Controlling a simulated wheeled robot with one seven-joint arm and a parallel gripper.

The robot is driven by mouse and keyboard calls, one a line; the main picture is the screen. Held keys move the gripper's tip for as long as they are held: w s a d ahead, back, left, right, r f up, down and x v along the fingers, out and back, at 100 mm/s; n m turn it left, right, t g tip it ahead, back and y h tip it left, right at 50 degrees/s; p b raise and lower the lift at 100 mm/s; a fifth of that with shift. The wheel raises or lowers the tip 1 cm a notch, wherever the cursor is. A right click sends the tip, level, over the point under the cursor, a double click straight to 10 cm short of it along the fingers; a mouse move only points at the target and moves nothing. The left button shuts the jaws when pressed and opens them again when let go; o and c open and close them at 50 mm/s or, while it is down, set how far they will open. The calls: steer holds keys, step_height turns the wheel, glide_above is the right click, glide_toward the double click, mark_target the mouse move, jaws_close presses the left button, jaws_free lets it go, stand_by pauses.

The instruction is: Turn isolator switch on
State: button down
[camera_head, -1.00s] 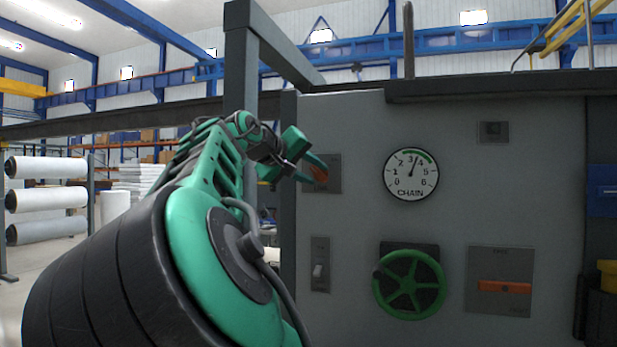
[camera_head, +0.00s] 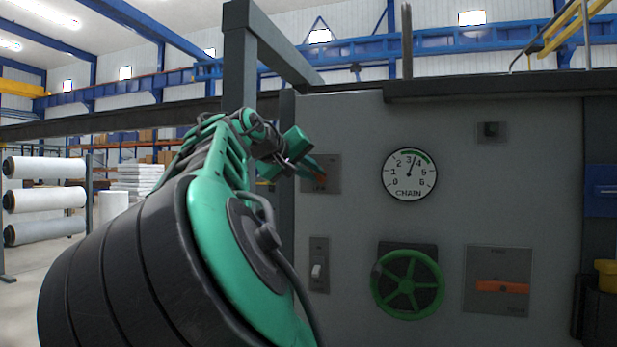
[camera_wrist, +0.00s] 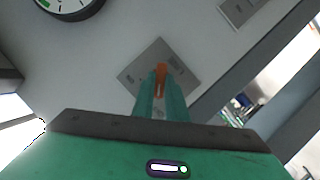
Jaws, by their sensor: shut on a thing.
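An orange switch handle (camera_wrist: 161,74) sits on a grey square plate (camera_wrist: 136,72) on the panel. In the head view this plate (camera_head: 333,164) is at the panel's upper left, and the handle (camera_head: 320,178) is partly hidden by my gripper (camera_head: 313,172). In the wrist view, the green fingers of my gripper (camera_wrist: 161,88) are shut on the handle. The plate appears turned like a diamond there, so the handle lies at a slant to the plate's edges. The plate's lettering is unreadable.
Below are a small white toggle (camera_head: 316,271), a green handwheel (camera_head: 408,285) and another plate with a horizontal orange handle (camera_head: 503,287). A dark post (camera_head: 240,65) stands left of the panel.

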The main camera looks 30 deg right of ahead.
steer(key=m+t+y, duration=0.1)
steer(key=m, duration=0.2)
steer(key=shift+a+f+y, duration=0.1)
steer(key=shift+y, duration=0.3)
steer(key=m+t+y, duration=0.1)
steer(key=m+t, duration=0.1)
steer(key=m, duration=0.1)
steer(key=shift+s+y, duration=0.1)
steer(key=shift+y, duration=0.2)
steer(key=shift+s+m+t+y, duration=0.15)
steer(key=shift+m+t+y, duration=0.25)
steer(key=shift+m+t, duration=0.55)
steer(key=shift+s+m+t+y, duration=0.1)
steer(key=shift+m+t+y, duration=0.35)
steer(key=shift+m, duration=1.1)
steer(key=shift+m+t, duration=0.3)
steer(key=c, duration=1.9)
jaws_free()
steer(key=shift+o, duration=0.7)
steer(key=shift+d, duration=0.25)
steer(key=shift+s, duration=0.1)
